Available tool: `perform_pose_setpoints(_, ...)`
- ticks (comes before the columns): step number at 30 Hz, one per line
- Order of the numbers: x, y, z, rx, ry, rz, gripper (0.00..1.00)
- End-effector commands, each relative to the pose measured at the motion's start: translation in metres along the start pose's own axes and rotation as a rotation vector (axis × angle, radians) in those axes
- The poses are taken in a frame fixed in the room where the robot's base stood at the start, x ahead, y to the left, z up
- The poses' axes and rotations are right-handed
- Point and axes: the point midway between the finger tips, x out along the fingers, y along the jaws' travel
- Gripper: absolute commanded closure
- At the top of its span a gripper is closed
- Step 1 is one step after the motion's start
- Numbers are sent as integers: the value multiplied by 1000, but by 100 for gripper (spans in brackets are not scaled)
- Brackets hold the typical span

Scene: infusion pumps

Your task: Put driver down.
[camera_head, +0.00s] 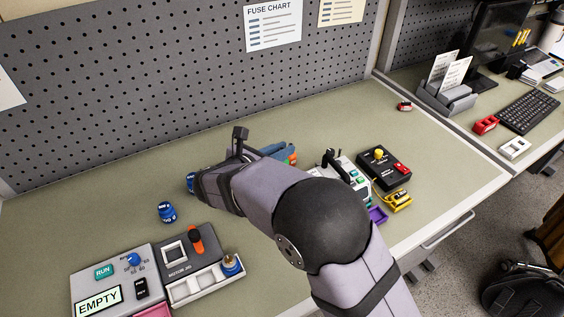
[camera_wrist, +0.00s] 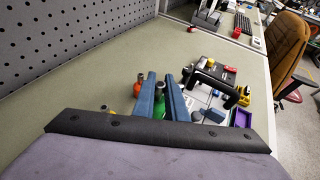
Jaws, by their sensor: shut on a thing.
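My gripper (camera_wrist: 160,80) shows in the wrist view as two blue fingers closed on a green-handled driver (camera_wrist: 159,106) with a grey upper end. Most of the driver is hidden by the fingers and the wrist. An orange-handled tool (camera_wrist: 138,89) stands just left of the left finger, close to it. In the head view my gripper (camera_head: 284,149) is over the back middle of the bench, with orange and green parts at its tips. I cannot tell there whether the driver touches anything below, as my arm covers much of that area.
Right of my gripper is a grey device with a black handle (camera_head: 335,164), and a black box with a yellow knob (camera_head: 380,170). A blue jar (camera_head: 167,212) and the pump with an EMPTY display (camera_head: 100,298) are at left. The pegboard (camera_head: 150,80) bounds the back.

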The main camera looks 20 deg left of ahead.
Motion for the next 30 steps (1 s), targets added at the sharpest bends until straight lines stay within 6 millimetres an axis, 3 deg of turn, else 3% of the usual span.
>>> perform_pose_setpoints(6,-1,0,7,1,1,-1,100)
perform_pose_setpoints(11,17,4,11,4,10,-6,100)
perform_pose_setpoints(24,139,7,59,9,19,-8,100)
perform_pose_setpoints(30,173,0,79,2,5,-2,100)
